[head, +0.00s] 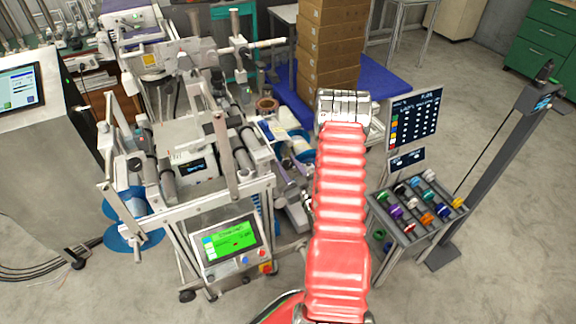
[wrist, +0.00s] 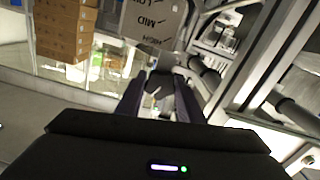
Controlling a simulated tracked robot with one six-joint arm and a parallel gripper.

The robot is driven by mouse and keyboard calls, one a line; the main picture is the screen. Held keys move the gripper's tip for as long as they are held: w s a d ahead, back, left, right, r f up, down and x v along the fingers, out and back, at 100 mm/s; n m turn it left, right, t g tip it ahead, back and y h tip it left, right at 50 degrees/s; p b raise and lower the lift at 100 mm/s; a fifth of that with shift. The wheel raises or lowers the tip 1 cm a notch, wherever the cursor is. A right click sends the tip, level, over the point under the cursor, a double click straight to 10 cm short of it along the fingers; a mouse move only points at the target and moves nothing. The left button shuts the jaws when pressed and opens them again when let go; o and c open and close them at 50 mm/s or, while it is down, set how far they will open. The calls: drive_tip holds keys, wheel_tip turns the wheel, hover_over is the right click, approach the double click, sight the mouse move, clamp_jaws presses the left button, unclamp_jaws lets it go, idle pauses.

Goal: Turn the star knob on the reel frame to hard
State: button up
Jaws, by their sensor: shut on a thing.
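In the wrist view the two dark fingers of my gripper (wrist: 158,92) reach forward on either side of a dark knob (wrist: 160,80) and are shut on it. The knob's star shape is mostly hidden between the fingers. Just beyond it is a grey label plate (wrist: 153,24) with words and tick marks, turned in the picture. MID is readable; the words beside it are cut off or unclear, and I cannot tell which mark the knob points to. In the head view the reel frame (head: 228,150) stands left of my red arm, which hides the knob and gripper.
A green-lit control panel (head: 232,243) is on the frame's front. A rack of coloured knobs or spools (head: 420,208) stands right of my arm, with a dark display board (head: 414,118) above it. Stacked cardboard boxes (head: 330,45) stand behind.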

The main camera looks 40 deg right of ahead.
drive_tip(key=c, duration=0.3)
drive_tip(key=shift+m, duration=2.4)
drive_tip(key=o, duration=1)
drive_tip(key=shift+o, duration=0.2)
drive_tip(key=v, duration=1.3)
drive_tip(key=shift+s, duration=0.4)
